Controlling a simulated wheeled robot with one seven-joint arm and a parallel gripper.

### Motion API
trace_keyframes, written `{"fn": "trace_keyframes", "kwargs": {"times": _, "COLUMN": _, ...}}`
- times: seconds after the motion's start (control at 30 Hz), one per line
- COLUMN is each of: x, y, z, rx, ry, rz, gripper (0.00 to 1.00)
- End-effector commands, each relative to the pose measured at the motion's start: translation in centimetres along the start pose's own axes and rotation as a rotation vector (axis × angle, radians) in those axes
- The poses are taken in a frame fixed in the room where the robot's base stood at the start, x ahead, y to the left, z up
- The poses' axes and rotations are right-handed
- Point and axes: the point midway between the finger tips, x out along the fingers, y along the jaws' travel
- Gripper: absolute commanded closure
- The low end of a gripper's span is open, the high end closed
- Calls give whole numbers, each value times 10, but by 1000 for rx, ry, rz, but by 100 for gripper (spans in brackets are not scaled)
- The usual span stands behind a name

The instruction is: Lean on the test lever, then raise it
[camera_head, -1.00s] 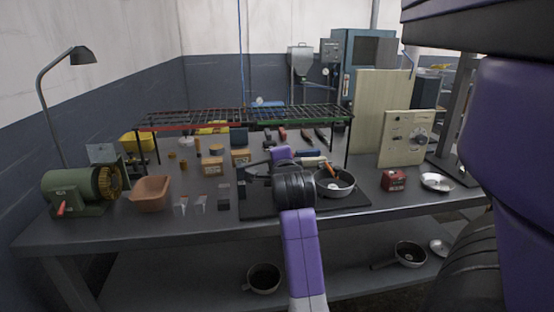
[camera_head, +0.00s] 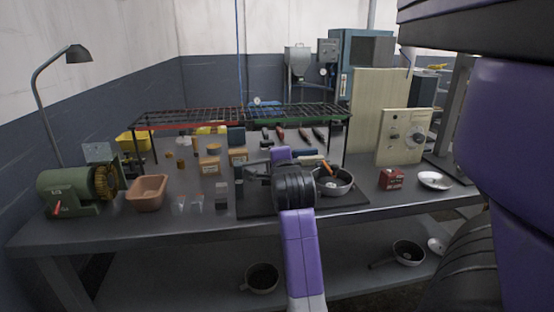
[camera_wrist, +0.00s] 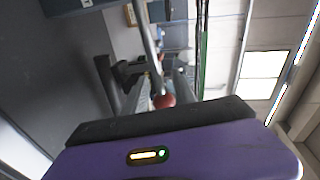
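A grey rod with a red ball at its end (camera_wrist: 163,100) shows in the wrist view. It looks like the test lever, and the ball lies right at the dark front edge of my gripper (camera_wrist: 162,118). I cannot tell whether they touch. In the head view my arm hides the gripper and the lever end. A dark fixture (camera_head: 254,170) stands beside my arm on the black mat (camera_head: 348,198). A pan (camera_head: 338,189) sits on the mat to the right.
A wire rack (camera_head: 215,118) spans the back of the bench. A green motor (camera_head: 68,190) and an orange-brown bin (camera_head: 148,193) stand left. A red box (camera_head: 391,179), a metal dish (camera_head: 434,181) and a beige control panel (camera_head: 404,136) stand right. Pans lie on the lower shelf.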

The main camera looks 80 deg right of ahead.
Motion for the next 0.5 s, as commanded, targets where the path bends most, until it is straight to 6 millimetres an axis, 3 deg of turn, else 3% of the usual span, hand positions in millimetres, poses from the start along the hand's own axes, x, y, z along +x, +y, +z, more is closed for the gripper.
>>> {"fn": "trace_keyframes", "kwargs": {"times": 0.23, "x": -8, "y": 0, "z": 1, "rx": -1, "ry": -1, "rz": 0, "gripper": 68}}
{"fn": "trace_keyframes", "kwargs": {"times": 0.5, "x": -51, "y": 0, "z": 1, "rx": -2, "ry": -2, "rz": -2, "gripper": 68}}
